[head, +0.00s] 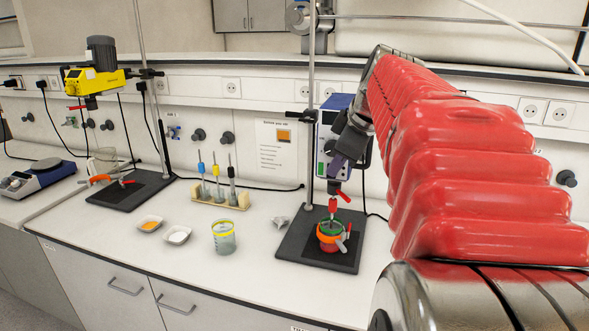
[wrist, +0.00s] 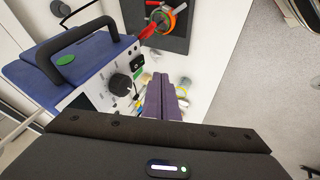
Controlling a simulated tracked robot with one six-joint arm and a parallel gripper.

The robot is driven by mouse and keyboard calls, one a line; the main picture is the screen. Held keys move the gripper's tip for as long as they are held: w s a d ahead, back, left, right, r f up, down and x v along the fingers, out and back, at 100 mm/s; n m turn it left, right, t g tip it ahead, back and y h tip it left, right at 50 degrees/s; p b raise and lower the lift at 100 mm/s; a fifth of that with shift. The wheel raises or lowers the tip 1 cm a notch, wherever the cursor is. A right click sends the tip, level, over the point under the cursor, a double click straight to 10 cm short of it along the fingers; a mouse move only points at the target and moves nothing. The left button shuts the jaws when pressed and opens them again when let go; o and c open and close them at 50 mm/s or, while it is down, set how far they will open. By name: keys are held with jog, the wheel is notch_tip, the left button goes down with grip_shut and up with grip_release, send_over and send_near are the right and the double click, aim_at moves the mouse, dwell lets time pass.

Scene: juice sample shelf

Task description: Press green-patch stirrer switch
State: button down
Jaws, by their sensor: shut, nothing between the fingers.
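The blue and white stirrer (head: 333,112) stands on its rod at the right of the bench, partly hidden by my arm. In the wrist view the stirrer (wrist: 100,60) shows a black carry handle, a green patch (wrist: 66,60) on its blue housing, a black knob (wrist: 121,88) and a small black switch (wrist: 137,63) on its panel. My gripper (head: 337,166) is in front of the stirrer. In the wrist view its purple fingers (wrist: 164,84) are together and empty, to the right of the knob and switch. Contact with the switch cannot be seen.
A yellow stirrer (head: 94,80) stands on the left. A beaker (head: 224,240), small dishes (head: 177,235) and a wooden rack (head: 218,201) stand between them.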

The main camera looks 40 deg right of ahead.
jog(key=d+v, duration=0.1)
jog(key=v, duration=0.5)
jog(key=shift+s+a+r, duration=0.25)
jog(key=shift+a, duration=0.3)
jog(key=s+a+f+m+y, duration=0.1)
jog(key=a+f+m, duration=0.1)
jog(key=a+f, duration=0.45)
jog(key=a+f+m, duration=0.1)
jog(key=a+f, duration=0.2)
jog(key=a, duration=0.6)
jog(key=s+a+f+m, duration=0.1)
jog(key=s+a+f, duration=0.3)
jog(key=a+f, duration=0.2)
jog(key=s+a+f+m+g, duration=0.1)
jog(key=s+a+f+m, duration=0.1)
jog(key=s+a+f, duration=0.2)
jog(key=a+f, duration=0.3)
jog(key=f, duration=0.1)
jog(key=shift+s+f+y, duration=0.2)
jog(key=shift+f+y, duration=0.1)
jog(key=shift+f, duration=0.1)
jog(key=shift+a, duration=0.2)
jog(key=shift+a, duration=0.25)
